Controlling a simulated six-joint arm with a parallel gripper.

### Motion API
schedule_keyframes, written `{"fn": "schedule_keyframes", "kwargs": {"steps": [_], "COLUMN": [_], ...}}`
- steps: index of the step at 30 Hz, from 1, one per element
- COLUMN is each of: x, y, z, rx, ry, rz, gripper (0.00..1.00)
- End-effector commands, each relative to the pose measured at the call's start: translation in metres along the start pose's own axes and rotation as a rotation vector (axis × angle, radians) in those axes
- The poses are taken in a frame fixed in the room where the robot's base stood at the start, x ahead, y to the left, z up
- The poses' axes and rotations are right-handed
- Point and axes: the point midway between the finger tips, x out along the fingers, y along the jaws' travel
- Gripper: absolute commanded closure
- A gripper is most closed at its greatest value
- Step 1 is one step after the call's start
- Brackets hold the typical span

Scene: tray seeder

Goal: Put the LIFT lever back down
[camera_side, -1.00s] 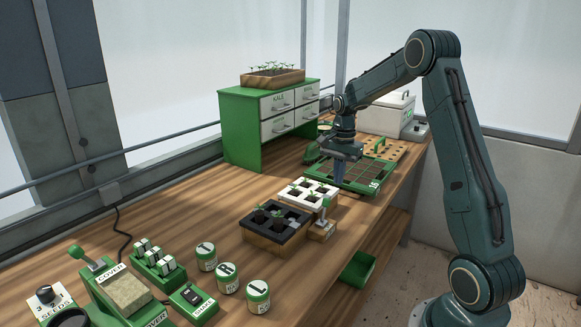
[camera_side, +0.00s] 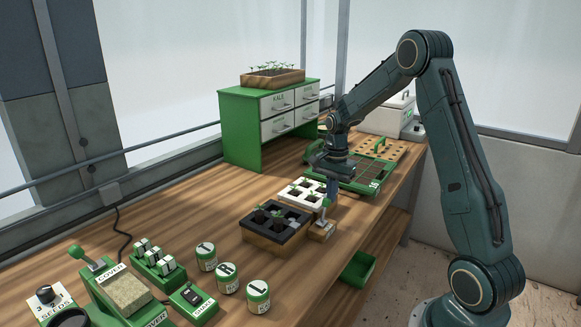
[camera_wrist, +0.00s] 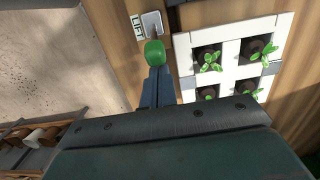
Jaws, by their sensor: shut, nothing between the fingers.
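The LIFT lever has a green knob (camera_wrist: 155,52) and a metal plate (camera_wrist: 152,20) beside a LIFT label (camera_wrist: 137,25) in the wrist view. In the side view the lever (camera_side: 325,205) stands up from a small wooden block (camera_side: 322,231) at the front corner of the white seedling tray. My gripper (camera_side: 332,194) points down just behind the lever. In the wrist view its shut fingers (camera_wrist: 157,76) are right below the knob in the picture, empty. Whether they touch the knob I cannot tell.
The white tray (camera_wrist: 183,60) with small seedlings lies close beside my fingers. A black pot tray (camera_side: 276,238) stands nearer, and a green gridded tray (camera_side: 372,187) lies behind. A green drawer cabinet (camera_side: 240,130) stands at the back left.

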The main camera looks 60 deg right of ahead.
Motion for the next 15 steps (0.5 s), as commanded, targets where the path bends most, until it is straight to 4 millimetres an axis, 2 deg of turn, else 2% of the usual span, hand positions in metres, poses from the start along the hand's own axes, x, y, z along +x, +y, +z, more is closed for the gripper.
{"fn": "schedule_keyframes", "kwargs": {"steps": [15], "x": [-0.0014], "y": [-0.0001], "z": [0.0022], "rx": [-0.001], "ry": [0.023], "rz": [-0.001], "gripper": [1.0]}}
